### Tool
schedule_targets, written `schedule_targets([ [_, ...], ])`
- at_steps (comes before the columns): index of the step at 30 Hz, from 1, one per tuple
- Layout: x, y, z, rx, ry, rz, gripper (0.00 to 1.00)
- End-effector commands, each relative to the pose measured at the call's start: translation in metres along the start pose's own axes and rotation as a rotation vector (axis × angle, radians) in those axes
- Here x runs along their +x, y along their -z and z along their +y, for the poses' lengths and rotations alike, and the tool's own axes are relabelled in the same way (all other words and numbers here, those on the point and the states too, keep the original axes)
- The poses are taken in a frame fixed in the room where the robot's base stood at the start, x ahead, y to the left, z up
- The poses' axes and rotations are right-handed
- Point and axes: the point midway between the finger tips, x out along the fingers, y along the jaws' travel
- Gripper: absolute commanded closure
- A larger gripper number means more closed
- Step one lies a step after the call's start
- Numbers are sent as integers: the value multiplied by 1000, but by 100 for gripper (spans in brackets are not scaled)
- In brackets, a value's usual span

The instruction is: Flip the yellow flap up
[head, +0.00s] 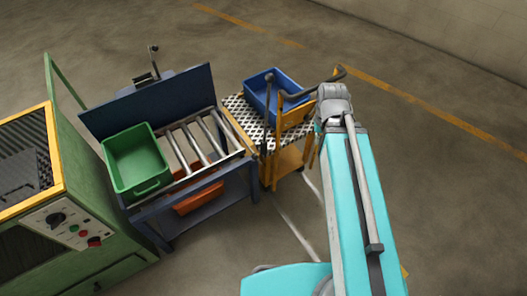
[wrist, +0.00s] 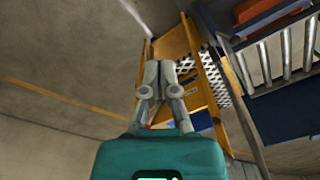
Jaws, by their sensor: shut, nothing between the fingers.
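The yellow flap appears to be the yellow-orange panel (head: 296,112) at the near right end of the cart in the head view. It stands beside the blue bin, partly covered by a dark bar; I cannot tell its hinge. In the wrist view, a yellow panel (wrist: 174,42) of the cart lies just beyond my gripper (wrist: 160,66). The fingers are together and empty, pointing toward the panel. I cannot tell whether they touch it. In the head view, my arm hides the gripper.
The cart carries a blue bin (head: 262,97) on a checkered top. To its left stands a blue roller table (head: 148,92) with a green bin (head: 112,163) and an orange bin (head: 199,199) below. A green furnace (head: 95,215) is at far left. Floor to the right is clear.

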Motion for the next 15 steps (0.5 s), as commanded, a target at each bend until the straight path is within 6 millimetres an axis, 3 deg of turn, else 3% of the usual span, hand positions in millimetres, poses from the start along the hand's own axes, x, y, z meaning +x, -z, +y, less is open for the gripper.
schedule_targets([
  [8, 26, 10, -12, -12, 71, 2, 100],
  [15, 66, 28, -28, -41, 214, 15, 100],
])
